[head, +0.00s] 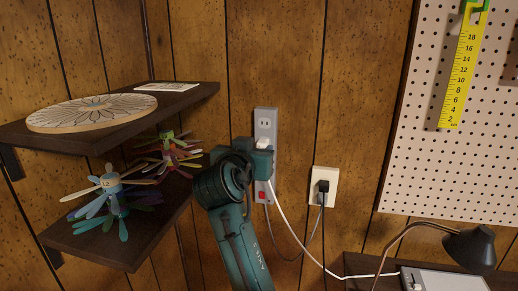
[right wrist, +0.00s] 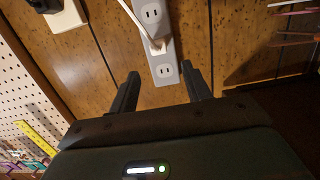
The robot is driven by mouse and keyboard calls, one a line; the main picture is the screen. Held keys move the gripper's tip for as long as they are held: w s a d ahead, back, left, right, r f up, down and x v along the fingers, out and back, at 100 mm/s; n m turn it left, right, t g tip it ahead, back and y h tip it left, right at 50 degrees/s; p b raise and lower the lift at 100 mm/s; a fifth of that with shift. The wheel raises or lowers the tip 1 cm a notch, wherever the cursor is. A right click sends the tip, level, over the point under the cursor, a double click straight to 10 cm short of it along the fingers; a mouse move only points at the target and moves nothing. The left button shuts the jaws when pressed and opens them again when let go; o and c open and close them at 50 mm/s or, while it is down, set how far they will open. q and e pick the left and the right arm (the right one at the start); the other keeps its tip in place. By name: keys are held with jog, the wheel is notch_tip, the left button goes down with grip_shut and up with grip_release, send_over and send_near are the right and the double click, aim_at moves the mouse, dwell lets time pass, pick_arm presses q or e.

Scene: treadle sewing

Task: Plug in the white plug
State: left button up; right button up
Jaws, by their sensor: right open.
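The grey power strip (head: 265,124) is mounted upright on the wood wall; it also shows in the right wrist view (right wrist: 167,76). The white plug (right wrist: 157,47) sits at a socket of the strip, between two empty sockets, with its white cord running off from it. It looks flush against the strip, but I cannot tell how deep its prongs are. In the head view my right gripper (head: 258,156) is in front of the strip and hides its middle. In the wrist view its fingers are open, apart from the plug. My left gripper is not in view.
A white wall outlet (head: 331,178) with a black plug (head: 323,186) is right of the strip. The white cord (head: 298,240) runs down toward a desk lamp (head: 468,248). Dark shelves (head: 190,98) with ornaments are at left; a pegboard (head: 420,130) is at right.

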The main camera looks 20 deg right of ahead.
pick_arm(q)
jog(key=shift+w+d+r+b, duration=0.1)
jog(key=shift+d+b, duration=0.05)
jog(key=shift+b, duration=0.15)
pick_arm(e)
jog(key=shift+v, duration=2.3)
